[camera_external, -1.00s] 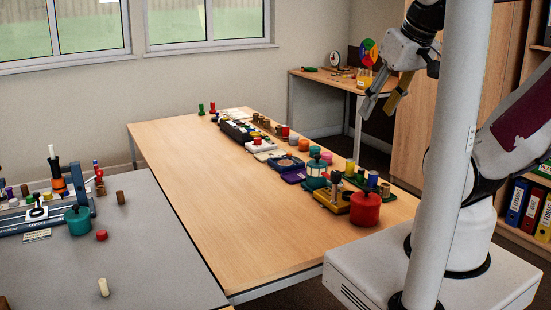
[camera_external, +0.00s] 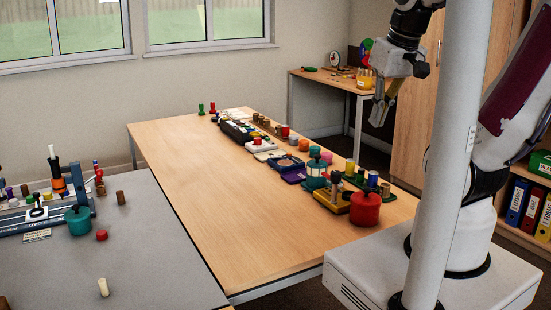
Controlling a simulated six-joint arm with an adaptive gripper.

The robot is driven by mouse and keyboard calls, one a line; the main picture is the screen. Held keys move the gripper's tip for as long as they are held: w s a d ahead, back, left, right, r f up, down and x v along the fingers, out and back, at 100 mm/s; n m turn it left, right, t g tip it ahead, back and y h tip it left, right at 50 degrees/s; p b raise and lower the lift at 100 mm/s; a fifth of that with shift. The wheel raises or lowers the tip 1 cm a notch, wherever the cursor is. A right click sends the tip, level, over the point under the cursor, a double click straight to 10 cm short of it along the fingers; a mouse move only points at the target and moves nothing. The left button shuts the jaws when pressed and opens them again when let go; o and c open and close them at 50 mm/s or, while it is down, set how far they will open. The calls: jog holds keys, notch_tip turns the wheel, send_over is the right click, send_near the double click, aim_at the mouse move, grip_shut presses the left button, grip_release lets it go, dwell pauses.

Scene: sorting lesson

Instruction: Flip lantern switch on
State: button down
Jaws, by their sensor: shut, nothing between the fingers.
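My gripper (camera_external: 381,111) is at the upper right, pointing down, shut and empty. It is in the air, well above the row of objects on the wooden table (camera_external: 210,200). No lantern can be named for certain at this size. A teal lidded object (camera_external: 316,170) in the near part of the row could be one. It stands beside a yellow-based item (camera_external: 331,201) and behind a red lidded pot (camera_external: 365,208). No switch can be made out, so its position cannot be told. My gripper touches none of these.
Many small coloured objects line the table's right side; its left and middle are clear. A grey table (camera_external: 150,255) at left holds a blue frame, a teal pot (camera_external: 78,219) and small pegs. A white post (camera_external: 452,150) stands in front of my arm. A small desk (camera_external: 330,79) is behind.

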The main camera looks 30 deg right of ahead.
jog(key=w+d+f+m, duration=0.5)
jog(key=w, duration=0.6)
jog(key=w+d+f+m+g, duration=0.1)
jog(key=w+d+f+m, duration=0.4)
jog(key=w, duration=0.7)
jog(key=w+d+f+m+g, duration=0.1)
jog(key=w+d+f+m, duration=0.5)
jog(key=w, duration=0.6)
jog(key=shift+d+m, duration=0.5)
jog(key=shift+m, duration=0.1)
jog(key=shift+f, duration=0.1)
jog(key=f, duration=0.3)
jog(key=w+f, duration=0.1)
jog(key=f, duration=0.7)
jog(key=shift+w+f, duration=0.15)
jog(key=shift+w, duration=0.15)
jog(key=shift+w+f, duration=0.2)
jog(key=shift+f, duration=1)
